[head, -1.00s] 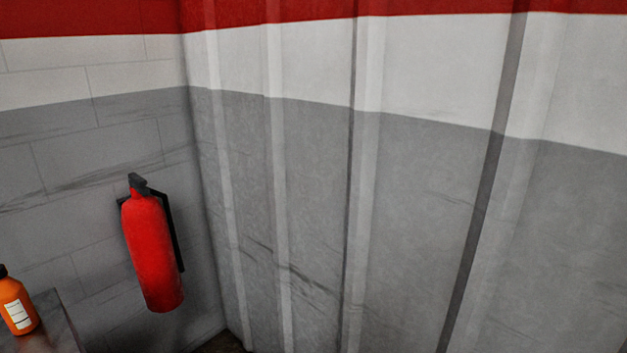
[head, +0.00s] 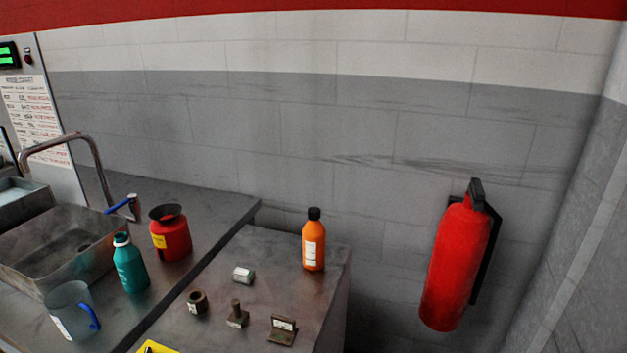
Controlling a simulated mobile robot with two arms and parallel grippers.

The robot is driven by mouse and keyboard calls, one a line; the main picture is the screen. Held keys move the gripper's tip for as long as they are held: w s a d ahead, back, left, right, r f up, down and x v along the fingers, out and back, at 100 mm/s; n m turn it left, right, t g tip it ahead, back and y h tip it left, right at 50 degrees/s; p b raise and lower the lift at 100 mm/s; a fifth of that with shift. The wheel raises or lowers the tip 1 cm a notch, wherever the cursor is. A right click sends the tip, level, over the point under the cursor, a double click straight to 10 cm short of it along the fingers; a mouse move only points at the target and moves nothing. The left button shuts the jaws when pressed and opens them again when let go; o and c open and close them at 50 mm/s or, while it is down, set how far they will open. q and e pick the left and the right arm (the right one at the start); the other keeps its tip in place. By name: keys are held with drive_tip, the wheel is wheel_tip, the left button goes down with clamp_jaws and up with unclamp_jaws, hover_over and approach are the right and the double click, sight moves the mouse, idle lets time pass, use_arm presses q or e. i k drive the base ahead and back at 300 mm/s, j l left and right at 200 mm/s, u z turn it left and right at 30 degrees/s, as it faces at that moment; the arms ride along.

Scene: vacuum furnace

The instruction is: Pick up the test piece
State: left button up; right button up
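Several small metal pieces lie on a grey metal table in the head view; I cannot tell which is the test piece. One is a pale block (head: 243,274). One is a brown ring-like piece (head: 197,302). One is a dark piece with a post standing on its base (head: 237,315). One is a brown bracket-like piece with a pale label (head: 283,329). Neither of my grippers is in view.
An orange bottle (head: 314,241) stands at the back of the table (head: 275,246). A sink (head: 70,255), a teal bottle (head: 130,266), a red can (head: 170,236) and a clear jug (head: 70,312) are on the left counter. A fire extinguisher (head: 458,262) hangs on the wall.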

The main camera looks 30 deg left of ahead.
sight(246, 276)
drive_tip(key=i+l+u, duration=0.1)
drive_tip(key=u, duration=0.4)
drive_tip(key=i+l+u, duration=0.2)
drive_tip(key=u, duration=0.3)
drive_tip(key=i+l+u, duration=0.1)
drive_tip(key=u, duration=0.4)
drive_tip(key=l+u, duration=0.35)
drive_tip(key=u, duration=0.15)
drive_tip(key=l+u, duration=0.25)
drive_tip(key=u, duration=0.2)
drive_tip(key=i+l, duration=0.05)
